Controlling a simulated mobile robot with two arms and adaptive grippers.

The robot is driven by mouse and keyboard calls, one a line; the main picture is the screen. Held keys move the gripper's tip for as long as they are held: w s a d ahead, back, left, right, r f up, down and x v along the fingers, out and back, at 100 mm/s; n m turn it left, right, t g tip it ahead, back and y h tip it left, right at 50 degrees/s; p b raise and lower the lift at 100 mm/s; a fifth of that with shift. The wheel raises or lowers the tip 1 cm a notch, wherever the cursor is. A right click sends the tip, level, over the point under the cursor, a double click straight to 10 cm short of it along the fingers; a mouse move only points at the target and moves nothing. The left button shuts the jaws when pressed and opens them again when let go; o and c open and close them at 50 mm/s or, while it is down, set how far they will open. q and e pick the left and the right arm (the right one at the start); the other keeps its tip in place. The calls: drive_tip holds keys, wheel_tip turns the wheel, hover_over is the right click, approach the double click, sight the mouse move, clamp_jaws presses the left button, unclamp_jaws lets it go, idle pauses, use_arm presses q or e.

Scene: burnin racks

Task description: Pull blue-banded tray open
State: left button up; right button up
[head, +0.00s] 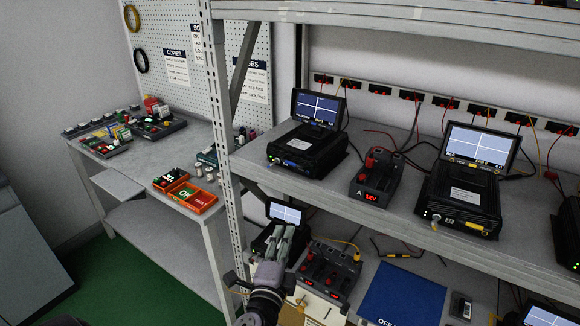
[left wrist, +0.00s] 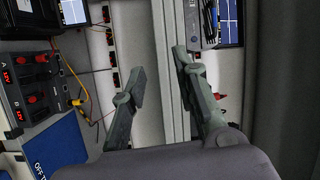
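A black unit with a tilted screen (head: 300,146) stands on the upper shelf, and a small blue band (head: 297,163) shows on its front. In the left wrist view a unit with a blue mark (left wrist: 196,25) shows at the top, beside a lit screen; it appears to be the same one. My left gripper (head: 284,234) is below the upper shelf, in front of a lower-shelf unit with a screen (head: 285,213), which it partly hides. In the left wrist view the gripper's fingers (left wrist: 160,64) are apart with nothing between them. My right gripper is out of view.
A shelf post (head: 222,150) stands left of my gripper. A power supply (head: 375,178) and a yellow-banded unit (head: 463,190) share the upper shelf. Below are another supply (head: 328,270) and a blue mat (head: 402,296).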

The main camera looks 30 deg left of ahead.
use_arm(q)
wheel_tip(320, 180, up, 8)
drive_tip(key=s+a+t+y, duration=0.1)
drive_tip(key=y, duration=0.1)
drive_tip(key=p+x, duration=0.2)
drive_tip(key=x, duration=0.3)
drive_tip(key=p+x, duration=0.2)
drive_tip(key=x, duration=0.4)
drive_tip(key=p+x, duration=0.1)
drive_tip(key=x, duration=0.4)
drive_tip(key=shift+w+a+f+p, duration=0.1)
drive_tip(key=shift+w+f+p, duration=0.2)
drive_tip(key=shift+w+p, duration=0.15)
drive_tip(key=shift+c, duration=0.3)
clamp_jaws()
